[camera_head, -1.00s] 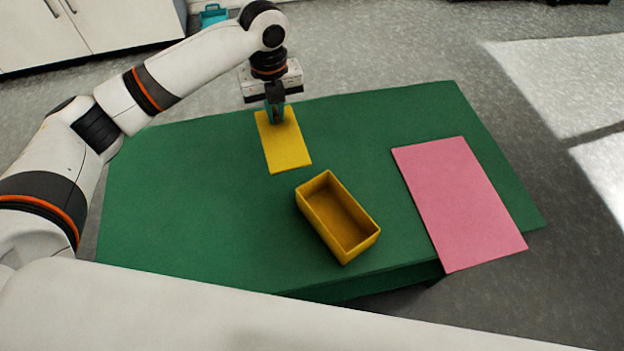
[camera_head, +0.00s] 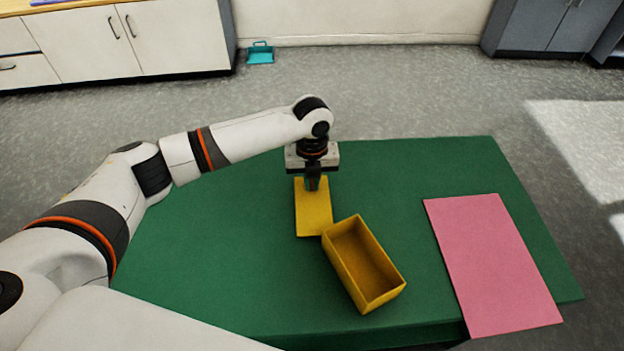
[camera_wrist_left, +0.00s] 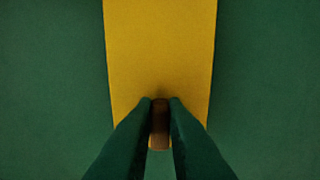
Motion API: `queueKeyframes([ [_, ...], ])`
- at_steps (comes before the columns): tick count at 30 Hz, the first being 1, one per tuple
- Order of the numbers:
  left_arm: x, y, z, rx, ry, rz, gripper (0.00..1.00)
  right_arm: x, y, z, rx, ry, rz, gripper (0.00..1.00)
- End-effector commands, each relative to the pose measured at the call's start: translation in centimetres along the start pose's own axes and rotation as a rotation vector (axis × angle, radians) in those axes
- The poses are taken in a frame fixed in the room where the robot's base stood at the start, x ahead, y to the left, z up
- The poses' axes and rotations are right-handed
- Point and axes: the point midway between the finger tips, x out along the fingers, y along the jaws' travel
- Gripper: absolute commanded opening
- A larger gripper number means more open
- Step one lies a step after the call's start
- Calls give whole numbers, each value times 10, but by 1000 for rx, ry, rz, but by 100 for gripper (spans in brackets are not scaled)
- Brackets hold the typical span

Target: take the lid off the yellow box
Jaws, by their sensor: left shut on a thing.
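The yellow box (camera_head: 338,268) stands on the green table, tilted to the picture's edges, with its top open and its inside bare. The flat yellow lid (camera_head: 313,213) is off the box, just behind and left of it. In the head view the lid's near edge meets the box's back corner; I cannot tell whether they touch. My left gripper (camera_head: 313,186) is shut on the lid's small brown handle (camera_wrist_left: 159,126), seen between the fingers in the left wrist view. I cannot tell whether the lid lies on the table or hangs just above it. My right gripper is not in view.
The green table (camera_head: 235,270) is clear left of the box. A pink sheet (camera_head: 492,262) lies on the right side and overhangs the front edge. A teal dustpan-like thing (camera_head: 260,55) is on the floor behind, near white cabinets (camera_head: 180,38).

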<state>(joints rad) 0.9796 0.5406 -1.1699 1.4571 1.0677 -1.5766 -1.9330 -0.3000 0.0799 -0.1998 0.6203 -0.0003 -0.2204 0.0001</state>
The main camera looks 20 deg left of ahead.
Motion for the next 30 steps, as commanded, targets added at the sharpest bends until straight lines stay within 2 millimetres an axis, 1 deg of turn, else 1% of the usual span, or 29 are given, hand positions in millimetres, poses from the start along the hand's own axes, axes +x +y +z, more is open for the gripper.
queueKeyframes([
  [6, 2, 0, 0, 0, -1, 0, 0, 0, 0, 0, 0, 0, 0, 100],
  [7, 3, 0, 0, 0, -1, 0, 13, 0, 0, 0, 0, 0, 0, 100],
  [9, 2, 0, 0, 0, -1, 0, 25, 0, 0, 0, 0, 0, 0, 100],
  [11, 2, 0, 0, 0, -1, 0, 34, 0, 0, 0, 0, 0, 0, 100],
  [19, 2, 0, 0, 0, 0, 1, 34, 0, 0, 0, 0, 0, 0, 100],
  [22, -4, 1, 0, 1, 2, 2, 34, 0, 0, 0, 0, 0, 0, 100],
  [26, -24, 1, 0, 2, 1, 3, 34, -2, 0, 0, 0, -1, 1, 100],
  [30, -55, 1, -1, 0, 3, 3, 34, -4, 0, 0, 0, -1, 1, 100],
])
